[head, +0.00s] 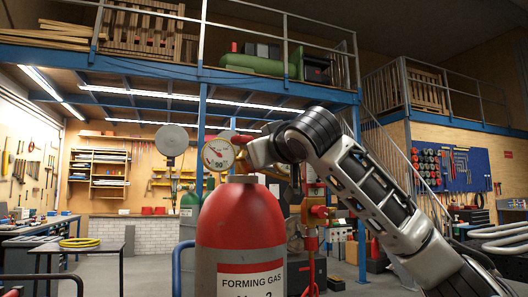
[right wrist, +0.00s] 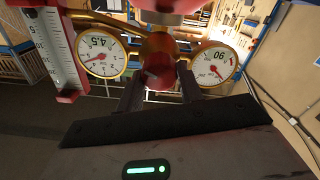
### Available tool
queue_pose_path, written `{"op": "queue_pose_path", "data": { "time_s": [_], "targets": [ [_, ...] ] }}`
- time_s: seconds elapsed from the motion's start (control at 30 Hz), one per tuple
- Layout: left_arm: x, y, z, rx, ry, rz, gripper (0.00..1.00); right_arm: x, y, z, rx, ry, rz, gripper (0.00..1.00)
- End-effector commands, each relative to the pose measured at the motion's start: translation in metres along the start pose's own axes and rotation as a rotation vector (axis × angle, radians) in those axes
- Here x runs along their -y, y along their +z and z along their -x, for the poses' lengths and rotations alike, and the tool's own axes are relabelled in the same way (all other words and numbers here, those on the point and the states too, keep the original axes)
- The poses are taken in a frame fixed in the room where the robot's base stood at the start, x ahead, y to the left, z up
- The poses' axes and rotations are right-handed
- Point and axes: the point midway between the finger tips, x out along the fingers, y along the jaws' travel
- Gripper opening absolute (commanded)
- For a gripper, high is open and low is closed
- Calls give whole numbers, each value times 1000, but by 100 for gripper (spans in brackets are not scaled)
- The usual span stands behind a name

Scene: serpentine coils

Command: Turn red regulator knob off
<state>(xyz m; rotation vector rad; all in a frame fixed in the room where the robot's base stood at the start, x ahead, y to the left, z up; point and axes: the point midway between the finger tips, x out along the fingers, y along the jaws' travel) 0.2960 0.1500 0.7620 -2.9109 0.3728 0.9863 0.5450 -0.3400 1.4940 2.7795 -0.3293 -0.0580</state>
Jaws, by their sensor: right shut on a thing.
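The red regulator knob (right wrist: 158,76) sits between the two dark fingers of my right gripper (right wrist: 160,82) in the right wrist view. The gripper is shut on it. Behind the knob is the brass regulator body, with a gauge (right wrist: 101,52) on the left and another gauge (right wrist: 215,64) on the right. In the head view my right arm reaches in from the right to the regulator, above the red forming gas cylinder (head: 240,230). One gauge (head: 218,153) shows there; my wrist hides much of the regulator. My left gripper is not in view.
A scaled tube (right wrist: 54,50) with red ends stands beside the left gauge in the right wrist view. A brass fitting with red parts (head: 319,212) stands right of the cylinder. A table with a yellow coil (head: 80,243) is at left.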

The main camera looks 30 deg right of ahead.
Motion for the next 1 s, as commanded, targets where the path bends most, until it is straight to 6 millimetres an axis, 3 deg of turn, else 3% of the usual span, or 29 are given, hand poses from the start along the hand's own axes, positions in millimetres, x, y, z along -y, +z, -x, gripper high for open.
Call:
{"op": "queue_pose_path", "data": {
  "time_s": [1.0],
  "targets": [
    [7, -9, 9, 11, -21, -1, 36, 4, 2, 0, 0, -1, 971, 14]
  ]
}}
